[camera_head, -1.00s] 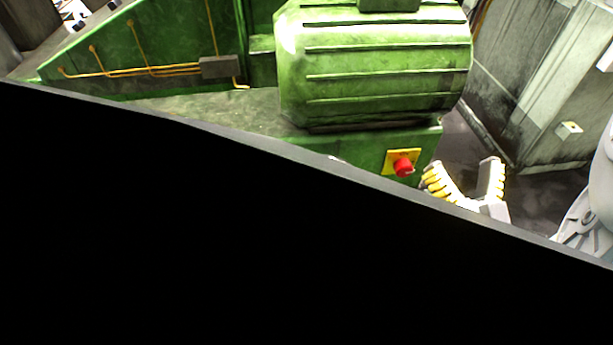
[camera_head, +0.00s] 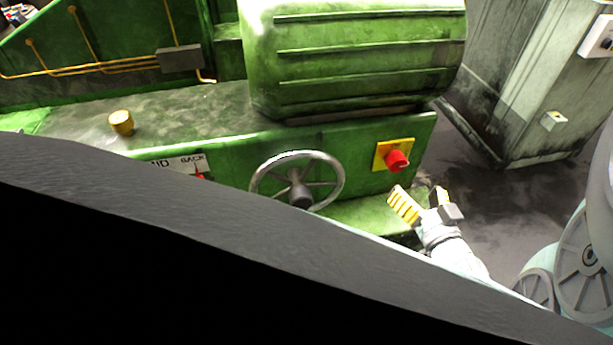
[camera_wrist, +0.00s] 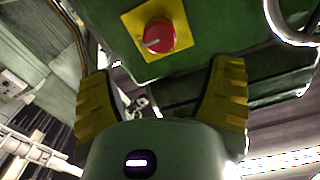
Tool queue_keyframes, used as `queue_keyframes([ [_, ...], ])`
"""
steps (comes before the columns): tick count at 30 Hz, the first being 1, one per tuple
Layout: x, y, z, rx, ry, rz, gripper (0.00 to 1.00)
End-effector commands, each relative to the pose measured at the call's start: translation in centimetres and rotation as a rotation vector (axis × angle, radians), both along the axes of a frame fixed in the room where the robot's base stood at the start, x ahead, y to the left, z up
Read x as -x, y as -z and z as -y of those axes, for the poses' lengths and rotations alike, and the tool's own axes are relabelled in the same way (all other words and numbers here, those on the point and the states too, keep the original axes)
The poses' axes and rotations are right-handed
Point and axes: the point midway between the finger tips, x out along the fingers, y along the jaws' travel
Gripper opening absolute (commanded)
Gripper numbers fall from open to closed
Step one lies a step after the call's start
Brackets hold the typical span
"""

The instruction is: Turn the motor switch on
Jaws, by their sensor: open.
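The motor switch is a red round knob (camera_head: 397,160) on a yellow plate (camera_head: 381,155), on the front of the green machine. In the wrist view the red knob (camera_wrist: 158,36) shows at the top, ahead of and between the fingers, with a pale mark at its left edge. My gripper (camera_head: 420,194) is just below and to the right of the switch in the head view. Its yellow-padded fingers are spread apart with nothing between them. In the wrist view my gripper (camera_wrist: 163,85) is apart from the knob. The knob is not hidden.
A metal handwheel (camera_head: 298,182) stands out left of the switch. The ribbed green motor housing (camera_head: 355,55) is above. A grey cabinet (camera_head: 500,90) stands at the right, with open floor before it.

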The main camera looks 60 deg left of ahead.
Motion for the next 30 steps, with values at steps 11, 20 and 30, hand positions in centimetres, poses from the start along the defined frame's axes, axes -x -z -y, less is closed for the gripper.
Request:
queue_keyframes([
  [11,-2.4,-0.1,-5.8,0.0,-0.003,0.001,0.81],
  [20,-3.5,0.1,-8.4,0.001,0.0,0.001,0.81],
  [30,-3.6,0.1,-8.8,0.001,0.0,0.001,0.81],
])
